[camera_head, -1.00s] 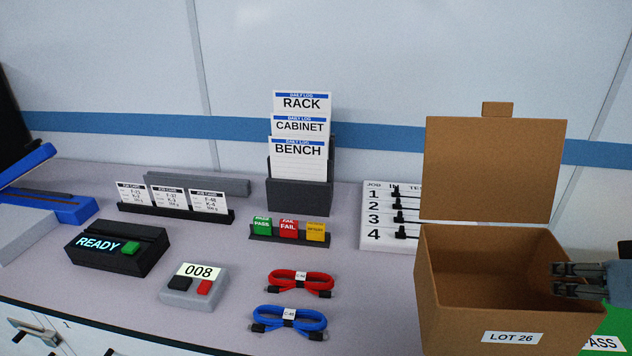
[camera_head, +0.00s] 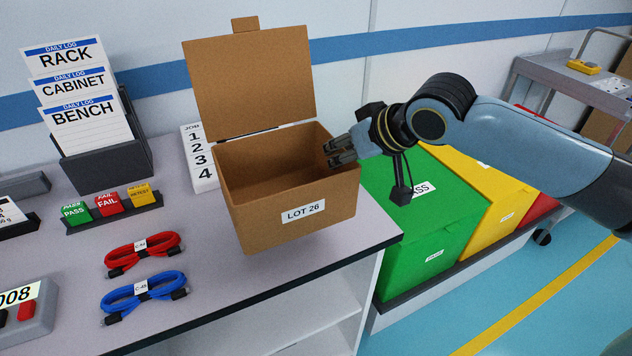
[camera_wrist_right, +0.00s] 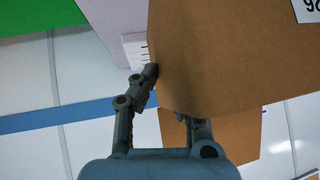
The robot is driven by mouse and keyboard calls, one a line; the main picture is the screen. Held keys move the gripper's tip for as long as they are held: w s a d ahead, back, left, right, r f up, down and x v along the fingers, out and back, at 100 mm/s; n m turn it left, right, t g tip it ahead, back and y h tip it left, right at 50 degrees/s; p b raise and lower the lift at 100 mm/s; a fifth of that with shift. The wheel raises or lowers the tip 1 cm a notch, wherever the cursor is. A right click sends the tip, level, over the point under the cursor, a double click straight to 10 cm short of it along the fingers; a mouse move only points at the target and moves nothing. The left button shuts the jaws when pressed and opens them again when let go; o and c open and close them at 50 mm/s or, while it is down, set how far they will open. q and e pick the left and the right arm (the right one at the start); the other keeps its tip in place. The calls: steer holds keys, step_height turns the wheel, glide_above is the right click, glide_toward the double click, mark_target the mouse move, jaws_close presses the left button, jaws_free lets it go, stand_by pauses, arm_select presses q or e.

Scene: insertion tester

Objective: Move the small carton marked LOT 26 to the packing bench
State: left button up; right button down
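The small brown carton (camera_head: 285,235) marked LOT 26 is at the right end of the grey counter, with its lid (camera_head: 250,75) raised at the back. It looks empty inside. I cannot tell whether its base touches the counter. My right gripper (camera_head: 340,151) is at the rim of the carton's right wall, its fingers closed about that wall. In the right wrist view the carton (camera_wrist_right: 225,55) fills the upper right. One finger lies at the carton's edge and the other goes behind its face, tip hidden. My left gripper is not in view.
Left of the carton are a red cable (camera_head: 143,254), a blue cable (camera_head: 143,291), a tag holder (camera_head: 130,212) and a log-card rack (camera_head: 105,160). A numbered board (camera_head: 198,155) is partly behind it. Green (camera_head: 420,250) and yellow (camera_head: 487,190) bins stand right; a trolley (camera_head: 575,75) is beyond.

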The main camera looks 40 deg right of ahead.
mark_target(313, 177)
steer(key=w, duration=0.1)
steer(key=w+a+f, duration=0.1)
steer(key=w+f, duration=0.1)
steer(key=shift+w+a, duration=0.25)
steer(key=shift+a, duration=0.05)
steer(key=shift+f, duration=2.1)
steer(key=shift+f+b, duration=0.1)
steer(key=shift+b, duration=0.2)
steer(key=c, duration=1.5)
jaws_free()
